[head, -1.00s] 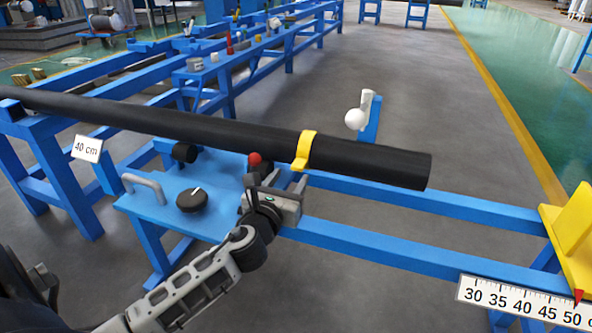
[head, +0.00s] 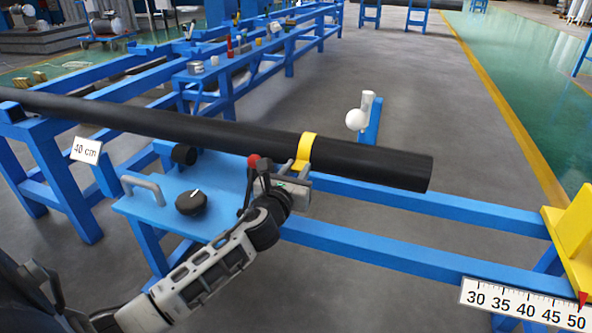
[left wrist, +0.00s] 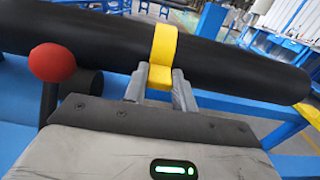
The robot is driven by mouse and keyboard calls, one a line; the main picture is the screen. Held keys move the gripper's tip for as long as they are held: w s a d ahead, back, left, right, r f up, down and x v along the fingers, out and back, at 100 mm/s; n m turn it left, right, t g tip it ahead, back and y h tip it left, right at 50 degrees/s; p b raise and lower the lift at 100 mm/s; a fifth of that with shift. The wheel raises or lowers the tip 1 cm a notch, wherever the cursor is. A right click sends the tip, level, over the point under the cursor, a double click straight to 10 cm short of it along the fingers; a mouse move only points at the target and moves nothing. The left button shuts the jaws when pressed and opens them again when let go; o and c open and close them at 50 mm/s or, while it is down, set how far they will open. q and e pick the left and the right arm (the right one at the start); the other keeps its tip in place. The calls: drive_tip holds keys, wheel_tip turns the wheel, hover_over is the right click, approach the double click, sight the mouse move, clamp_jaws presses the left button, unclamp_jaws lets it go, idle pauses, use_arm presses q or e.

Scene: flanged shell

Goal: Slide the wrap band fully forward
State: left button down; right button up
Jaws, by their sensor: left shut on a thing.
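The yellow wrap band (head: 308,147) sits around the long black pipe (head: 220,131), a short way from the pipe's right end. My left gripper (head: 297,167) is at the band's lower front and is shut on it. In the left wrist view the two fingers (left wrist: 160,83) flank the yellow tab of the band (left wrist: 163,50). The back of the band is hidden behind the pipe. My right gripper is not in view.
A red ball knob (head: 254,161) stands close beside my left gripper. The blue table (head: 155,206) carries a black dial (head: 191,202) and a grey handle (head: 143,188). A yellow stop plate (head: 574,235) and a ruler (head: 520,304) are at right. Blue rails run below the pipe.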

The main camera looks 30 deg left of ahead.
use_arm(q)
drive_tip(key=p, duration=0.2)
approach(347, 168)
drive_tip(key=x, duration=0.5)
drive_tip(key=shift+w+a, duration=0.1)
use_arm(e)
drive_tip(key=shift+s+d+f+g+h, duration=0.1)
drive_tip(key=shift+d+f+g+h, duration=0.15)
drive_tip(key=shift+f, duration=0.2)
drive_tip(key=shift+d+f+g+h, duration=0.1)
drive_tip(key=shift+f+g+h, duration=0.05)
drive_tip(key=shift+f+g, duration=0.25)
use_arm(q)
drive_tip(key=c, duration=1.1)
unclamp_jaws()
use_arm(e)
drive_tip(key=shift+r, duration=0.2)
use_arm(q)
drive_tip(key=shift+s, duration=0.35)
drive_tip(key=shift+p+v, duration=1.05)
drive_tip(key=shift+v, duration=6.55)
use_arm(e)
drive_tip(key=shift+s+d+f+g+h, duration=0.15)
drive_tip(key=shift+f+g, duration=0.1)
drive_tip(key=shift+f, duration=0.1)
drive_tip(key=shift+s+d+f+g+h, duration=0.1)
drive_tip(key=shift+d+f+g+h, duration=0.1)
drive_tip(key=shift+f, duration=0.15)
